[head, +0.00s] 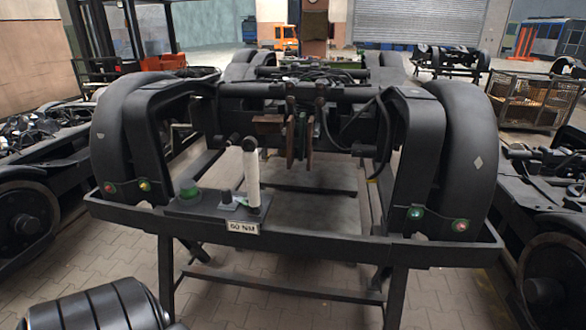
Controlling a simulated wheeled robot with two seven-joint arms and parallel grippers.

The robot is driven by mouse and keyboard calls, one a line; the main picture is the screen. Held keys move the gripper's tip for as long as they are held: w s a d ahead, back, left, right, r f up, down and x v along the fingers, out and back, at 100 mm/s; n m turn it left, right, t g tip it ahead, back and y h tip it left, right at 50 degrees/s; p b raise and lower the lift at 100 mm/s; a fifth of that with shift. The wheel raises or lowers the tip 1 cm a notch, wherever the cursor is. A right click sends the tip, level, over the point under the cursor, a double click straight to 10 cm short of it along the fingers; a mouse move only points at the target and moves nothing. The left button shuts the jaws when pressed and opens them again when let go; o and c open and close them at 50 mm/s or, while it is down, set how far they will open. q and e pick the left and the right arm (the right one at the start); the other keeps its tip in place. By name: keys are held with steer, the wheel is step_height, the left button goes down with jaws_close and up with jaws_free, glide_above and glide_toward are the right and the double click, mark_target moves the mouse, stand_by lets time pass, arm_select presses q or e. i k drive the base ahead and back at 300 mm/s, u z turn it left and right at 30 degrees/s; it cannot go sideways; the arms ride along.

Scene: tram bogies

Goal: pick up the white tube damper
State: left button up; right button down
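The white tube damper (252,178) stands upright near the front of the middle bogie, left of the picture's centre. I cannot tell whether either end is fastened. Neither of my grippers is in view, and nothing is seen touching the damper.
The black bogie frame (330,232) has a raised front rail and large curved wheel covers (465,150) on both sides. A "60 NM" sign (243,227) and a green knob (189,189) are close to the damper. Other bogies flank it. Open floor shows inside the frame.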

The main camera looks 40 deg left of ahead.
mark_target(250, 153)
steer(key=i, duration=1.95)
steer(key=u, duration=1.15)
